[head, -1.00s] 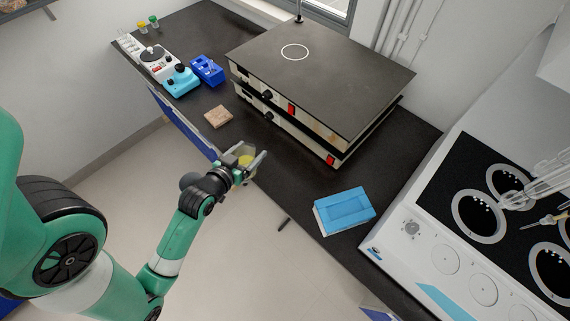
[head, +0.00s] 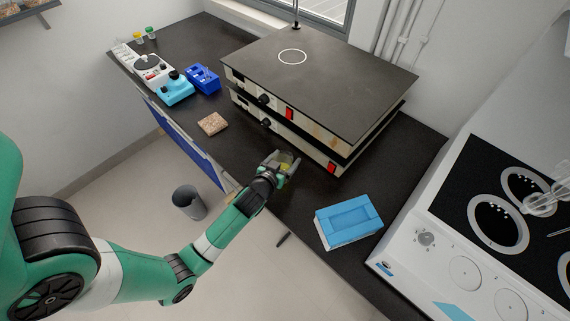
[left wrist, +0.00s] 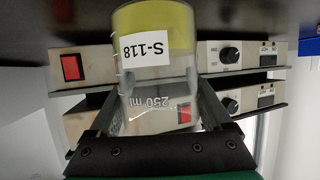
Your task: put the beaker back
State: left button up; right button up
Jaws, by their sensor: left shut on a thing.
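My left gripper (head: 284,168) is shut on a clear beaker (head: 286,160) over the dark countertop, in front of the stacked hotplates (head: 310,90). In the left wrist view, which is upside down, the beaker (left wrist: 155,65) stands between the two fingers (left wrist: 157,128). It has a white "S-118" label, a "250 ml" mark and yellow contents at its base. The beaker looks upright. Whether its base touches the counter I cannot tell. My right gripper is not in view.
The upper hotplate has a white circle (head: 292,57) on its top. A small speckled tan block (head: 213,123) lies left of the gripper and a blue box (head: 348,217) lies right. Blue devices (head: 203,79) stand farther left. A burner unit (head: 480,215) is at the right.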

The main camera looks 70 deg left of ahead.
pick_arm(q)
jog(key=shift+f, duration=0.85)
jog(key=shift+s+r, duration=0.1)
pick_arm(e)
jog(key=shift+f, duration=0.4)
pick_arm(q)
jog(key=shift+f, duration=0.2)
jog(key=o, duration=1.6)
jog(key=shift+c, duration=0.2)
jog(key=shift+r, duration=0.25)
jog(key=shift+s+d+r, duration=0.1)
jog(key=shift+s+d, duration=0.1)
jog(key=shift+d, duration=0.05)
jog(key=p+v, duration=0.2)
jog(key=v, duration=0.9)
jog(key=shift+r, duration=0.15)
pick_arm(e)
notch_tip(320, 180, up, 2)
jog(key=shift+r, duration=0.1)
